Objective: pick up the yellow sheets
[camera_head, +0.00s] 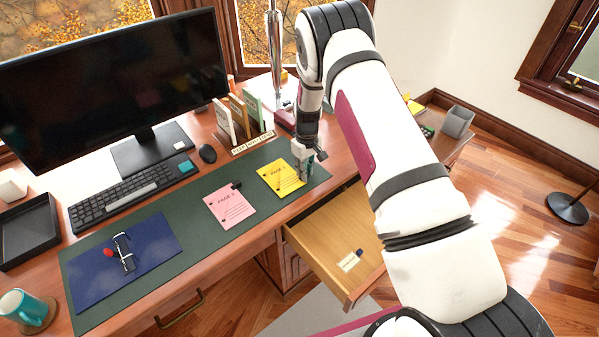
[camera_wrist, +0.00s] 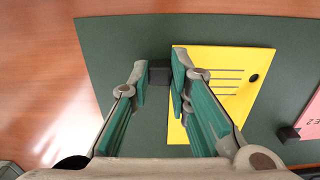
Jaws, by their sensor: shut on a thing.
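The yellow sheets (camera_head: 279,178), headed PAGE with lines of writing, lie on the green desk mat near its right end. In the wrist view the yellow sheets (camera_wrist: 228,90) show lines and a dark round spot. A black clip (camera_wrist: 159,72) sits at their edge. My gripper (camera_head: 307,160) is over that edge, pointing down. In the wrist view my gripper (camera_wrist: 159,80) has its fingertips on both sides of the clip, shut on it. The sheets look flat on the mat; I cannot tell any lift.
Pink sheets (camera_head: 230,205) with a black clip lie just left. An open drawer (camera_head: 325,240) juts out below the desk front. A file holder (camera_head: 245,140), mouse (camera_head: 208,153), keyboard (camera_head: 125,190) and monitor (camera_head: 110,85) stand behind. A blue folder (camera_head: 90,275) lies at left.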

